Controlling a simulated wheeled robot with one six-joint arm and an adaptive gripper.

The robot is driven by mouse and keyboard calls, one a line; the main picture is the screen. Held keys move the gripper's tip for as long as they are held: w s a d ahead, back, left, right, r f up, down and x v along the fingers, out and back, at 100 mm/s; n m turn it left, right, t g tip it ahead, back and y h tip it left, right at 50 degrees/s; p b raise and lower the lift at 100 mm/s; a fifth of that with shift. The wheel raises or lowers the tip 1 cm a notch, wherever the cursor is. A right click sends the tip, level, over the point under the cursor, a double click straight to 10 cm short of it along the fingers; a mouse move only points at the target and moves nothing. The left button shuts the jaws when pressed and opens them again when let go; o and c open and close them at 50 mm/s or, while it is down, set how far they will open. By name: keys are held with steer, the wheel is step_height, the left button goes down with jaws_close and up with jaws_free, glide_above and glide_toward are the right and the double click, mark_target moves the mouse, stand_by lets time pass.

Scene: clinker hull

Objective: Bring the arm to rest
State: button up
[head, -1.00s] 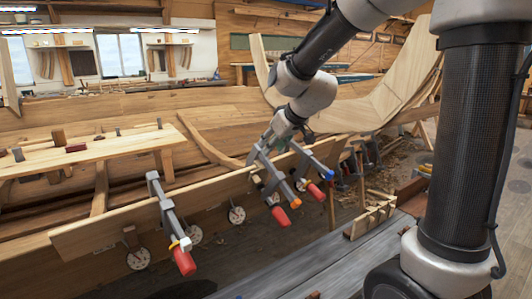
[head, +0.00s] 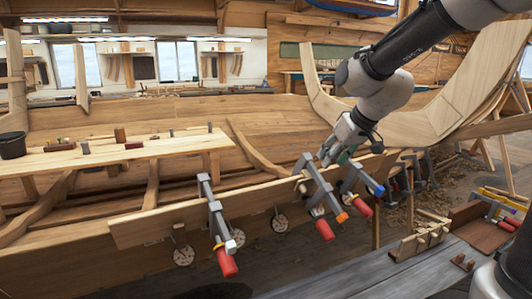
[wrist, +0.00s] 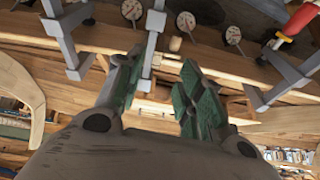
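My gripper (head: 328,158) is at the end of my outstretched arm, close to the top of the orange-tipped clamp (head: 322,190) on the plank (head: 150,226). In the wrist view its two green-padded fingers (wrist: 160,80) are apart, with nothing held between them. A grey clamp bar (wrist: 152,45) shows beyond the gap between the fingers. I cannot tell whether a finger touches it. A blue-tipped clamp (head: 362,186) sits just right of the gripper, and a red-handled clamp (head: 217,222) is further left on the plank.
Round dial gauges (head: 183,256) hang below the plank. A bench board (head: 100,155) with small blocks and a dark bucket (head: 12,145) is at left. A curved hull frame (head: 400,125) stands behind my arm. A grey bench (head: 400,270) with a wooden rack (head: 420,240) is at lower right.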

steer(key=s+d+m+g+h, duration=0.1)
steer(key=s+d, duration=0.5)
steer(key=s, duration=0.6)
steer(key=s+d+m+g+h, duration=0.1)
steer(key=s+d+m, duration=0.2)
steer(key=s, duration=1)
steer(key=d, duration=0.3)
steer(key=shift+s+h, duration=0.15)
steer(key=shift+h, duration=0.25)
steer(key=shift+d, duration=0.1)
